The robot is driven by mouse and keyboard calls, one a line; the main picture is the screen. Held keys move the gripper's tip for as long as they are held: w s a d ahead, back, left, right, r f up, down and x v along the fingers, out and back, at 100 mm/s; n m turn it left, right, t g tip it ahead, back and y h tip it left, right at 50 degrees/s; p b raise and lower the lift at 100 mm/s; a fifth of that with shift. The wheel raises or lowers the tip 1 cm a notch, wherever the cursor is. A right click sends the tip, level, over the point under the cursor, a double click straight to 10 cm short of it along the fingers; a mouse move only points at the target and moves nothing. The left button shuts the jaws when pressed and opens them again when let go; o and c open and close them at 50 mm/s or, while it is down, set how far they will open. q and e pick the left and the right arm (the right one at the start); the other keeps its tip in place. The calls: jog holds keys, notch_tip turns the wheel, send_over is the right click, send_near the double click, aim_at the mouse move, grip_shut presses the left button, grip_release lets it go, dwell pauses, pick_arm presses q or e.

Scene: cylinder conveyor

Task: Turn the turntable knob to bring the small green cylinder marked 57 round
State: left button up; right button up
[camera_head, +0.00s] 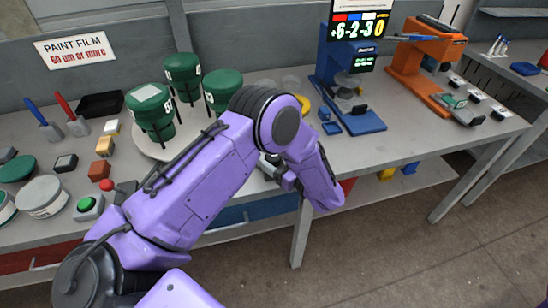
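Three green cylinders stand on a pale round turntable (143,139) on the bench. The front left one (156,121) has a grey patch on top and a white side label that seems to show 57, partly cut off by the view angle. A second cylinder (183,79) stands behind, and a third (221,87) stands to the right, partly behind my arm. My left gripper (284,179) is low at the bench's front edge, right of the turntable, mostly hidden by my purple forearm. Its fingers cannot be made out. No turntable knob is clearly visible. My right gripper is out of view.
A blue stand (352,119) and an orange stand (424,62) are at the right. Red and green buttons (90,206), small blocks and round tins (43,196) lie at the left. A paint film sign (75,50) is on the back wall. Open floor is at lower right.

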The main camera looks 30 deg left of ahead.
pick_arm(q)
jog(key=shift+o, duration=0.7)
jog(key=shift+a, duration=0.1)
jog(key=s+d+b, duration=0.2)
jog(key=d+b, duration=0.1)
jog(key=d, duration=0.7)
jog(key=shift+d, duration=0.2)
jog(key=shift+f, duration=0.1)
